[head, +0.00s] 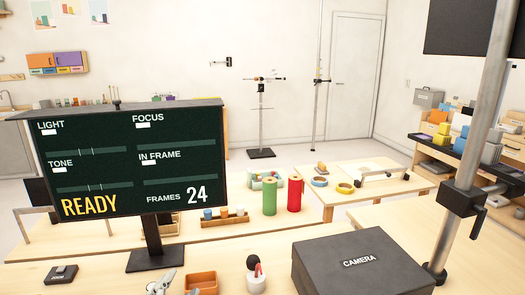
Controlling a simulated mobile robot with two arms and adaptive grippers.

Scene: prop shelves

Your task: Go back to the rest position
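Neither of my grippers shows clearly in the head view, and no arm of mine can be made out. A small grey metal piece (160,284) at the bottom edge is cut off by the frame, and I cannot tell what it is. A dark monitor (130,165) on a stand at the left reads READY and FRAMES 24. A closed dark box (350,262) labelled CAMERA lies on the near table at the lower right.
A metal post (480,140) with a clamp rises at the right. An orange tray (201,284), a small white pot (256,279) and a dark small device (61,274) stand near the front edge. Green (270,197) and red (295,193) rolls stand behind. Floor shows beyond the tables.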

